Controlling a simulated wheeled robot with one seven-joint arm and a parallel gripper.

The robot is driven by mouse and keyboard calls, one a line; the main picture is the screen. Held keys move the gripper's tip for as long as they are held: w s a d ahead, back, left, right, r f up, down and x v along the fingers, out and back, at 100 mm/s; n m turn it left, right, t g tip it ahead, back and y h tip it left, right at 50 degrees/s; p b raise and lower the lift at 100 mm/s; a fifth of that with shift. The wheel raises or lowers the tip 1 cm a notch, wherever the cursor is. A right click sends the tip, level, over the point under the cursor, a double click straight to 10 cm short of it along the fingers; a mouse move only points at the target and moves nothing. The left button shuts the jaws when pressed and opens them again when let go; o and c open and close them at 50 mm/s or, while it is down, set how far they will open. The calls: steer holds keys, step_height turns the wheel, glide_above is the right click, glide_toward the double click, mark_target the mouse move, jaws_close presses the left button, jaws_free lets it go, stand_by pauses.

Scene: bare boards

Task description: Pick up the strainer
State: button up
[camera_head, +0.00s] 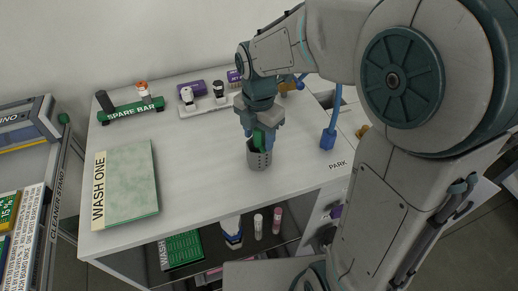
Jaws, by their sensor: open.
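A grey perforated cup (259,160), which looks like the strainer, stands upright on the white table (200,195). A green item (259,139) shows at its top, between my fingers; I cannot tell whether it is inside the cup or part of it. I cannot tell whether the fingers touch the cup or the green item. The gripper hides part of the rim.
A green mat marked WASH ONE (127,185) lies left. A SPARE BAR rack (133,109) and a rack with small bottles (210,99) stand behind. A blue hanging tool (329,138) is right. A lower shelf holds bottles (258,226). Table around the cup is clear.

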jaws_close()
steer(key=shift+r, duration=0.15)
